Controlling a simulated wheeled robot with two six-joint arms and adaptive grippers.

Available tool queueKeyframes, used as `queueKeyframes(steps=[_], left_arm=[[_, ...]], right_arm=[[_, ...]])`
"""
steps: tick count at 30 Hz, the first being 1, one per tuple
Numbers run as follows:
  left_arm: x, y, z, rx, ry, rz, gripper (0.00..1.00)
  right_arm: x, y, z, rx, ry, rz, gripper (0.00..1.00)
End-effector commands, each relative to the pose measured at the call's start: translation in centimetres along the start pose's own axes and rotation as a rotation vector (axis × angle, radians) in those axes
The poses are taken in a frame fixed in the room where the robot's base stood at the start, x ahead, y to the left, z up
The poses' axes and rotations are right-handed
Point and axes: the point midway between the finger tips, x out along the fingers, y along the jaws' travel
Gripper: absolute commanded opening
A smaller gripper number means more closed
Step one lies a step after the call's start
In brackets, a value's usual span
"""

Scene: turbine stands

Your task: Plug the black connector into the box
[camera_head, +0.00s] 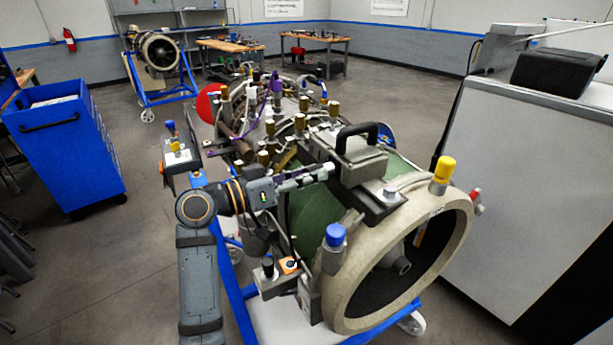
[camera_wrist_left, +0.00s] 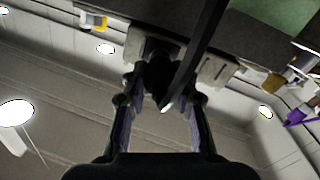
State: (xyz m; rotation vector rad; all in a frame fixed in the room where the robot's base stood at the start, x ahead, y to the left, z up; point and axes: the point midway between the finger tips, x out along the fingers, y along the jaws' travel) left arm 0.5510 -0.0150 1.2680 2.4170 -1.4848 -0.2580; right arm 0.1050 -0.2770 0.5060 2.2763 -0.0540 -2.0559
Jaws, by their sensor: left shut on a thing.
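The box (camera_head: 358,160) is grey with a black carry handle and sits on top of the turbine. I cannot tell whether the connector is seated. The head view hides the connector. My right gripper is not in view.
The turbine (camera_head: 455,225) rests on a blue wheeled stand (camera_head: 240,315), with many fittings behind the box. A yellow cap (camera_head: 444,168) and a blue cap (camera_head: 335,236) stand on its front ring. A blue cart (camera_head: 65,150) is left; a large grey cabinet (camera_head: 530,150) is right.

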Motion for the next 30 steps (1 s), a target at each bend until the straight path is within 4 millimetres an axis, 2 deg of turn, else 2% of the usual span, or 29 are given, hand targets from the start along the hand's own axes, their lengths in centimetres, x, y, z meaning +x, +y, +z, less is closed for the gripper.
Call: queueKeyframes(steps=[8,9,14,20,23,30], left_arm=[[0.25,0.19,-0.14,-0.002,0.007,0.004,0.00],[0.25,0.19,-0.15,-0.002,0.007,0.004,0.33],[0.25,0.21,-0.14,-0.003,0.007,0.005,0.55],[0.24,0.22,-0.12,-0.004,0.007,0.005,0.55],[0.24,0.21,-0.09,-0.004,0.006,0.005,0.62],[0.23,0.21,-0.06,-0.005,0.006,0.005,0.62]], right_arm=[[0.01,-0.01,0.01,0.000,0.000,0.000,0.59],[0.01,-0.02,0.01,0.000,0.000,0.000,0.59],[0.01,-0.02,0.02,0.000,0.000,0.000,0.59],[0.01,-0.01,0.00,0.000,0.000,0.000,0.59],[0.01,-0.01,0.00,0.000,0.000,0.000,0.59],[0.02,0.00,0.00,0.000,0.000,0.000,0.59]])
